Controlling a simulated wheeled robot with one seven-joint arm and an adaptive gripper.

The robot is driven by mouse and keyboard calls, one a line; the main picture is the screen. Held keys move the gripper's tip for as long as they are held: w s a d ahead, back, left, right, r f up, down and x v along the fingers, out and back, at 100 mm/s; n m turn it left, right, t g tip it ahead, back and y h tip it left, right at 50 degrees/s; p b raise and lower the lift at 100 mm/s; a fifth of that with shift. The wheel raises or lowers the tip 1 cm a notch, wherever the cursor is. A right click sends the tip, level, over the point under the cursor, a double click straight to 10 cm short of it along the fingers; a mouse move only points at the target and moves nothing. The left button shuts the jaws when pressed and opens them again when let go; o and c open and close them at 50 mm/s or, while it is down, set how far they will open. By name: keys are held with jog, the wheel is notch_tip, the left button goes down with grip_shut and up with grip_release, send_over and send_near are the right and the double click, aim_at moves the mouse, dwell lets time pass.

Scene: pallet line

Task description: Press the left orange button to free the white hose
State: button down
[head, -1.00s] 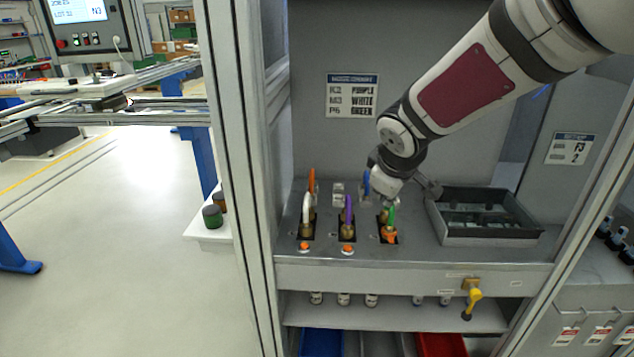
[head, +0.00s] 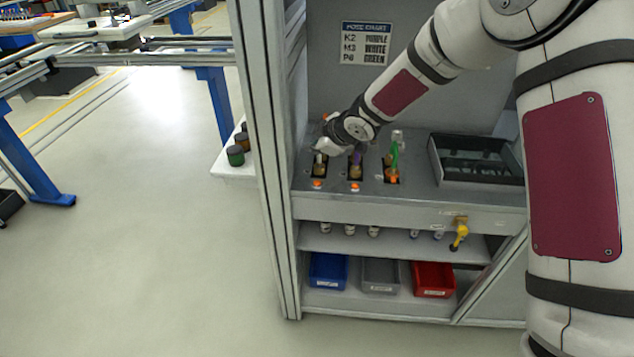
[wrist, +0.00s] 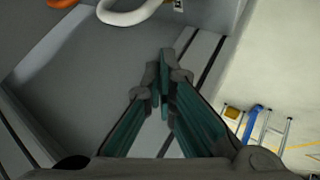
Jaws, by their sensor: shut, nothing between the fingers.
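The left orange button (head: 318,184) sits on the grey bench front, just before the left hose socket. The white hose shows as a curved loop at the top of the wrist view (wrist: 128,14); in the head view my arm's end hides most of it. My gripper (wrist: 166,72) has its dark teal fingers together and empty, pointing over a grey surface beside a slotted metal profile. The fingers are apart from the hose in the picture. No button shows in the wrist view. In the head view my wrist is above the left socket; the fingertips are hard to make out.
A purple hose (head: 357,157) stands in the middle socket, with another orange button (head: 355,187) before it. A green hose (head: 394,152) is in the right socket. A grey tray (head: 474,184) lies to the right. A frame post (head: 262,150) stands close on the left.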

aim_at(315, 183)
jog(key=shift+f, duration=4.4)
jog(key=shift+f+b, duration=0.35)
jog(key=shift+f, duration=0.05)
jog(key=shift+f, duration=0.45)
jog(key=shift+r, duration=0.9)
jog(key=shift+r, duration=0.1)
jog(key=shift+r, duration=2.4)
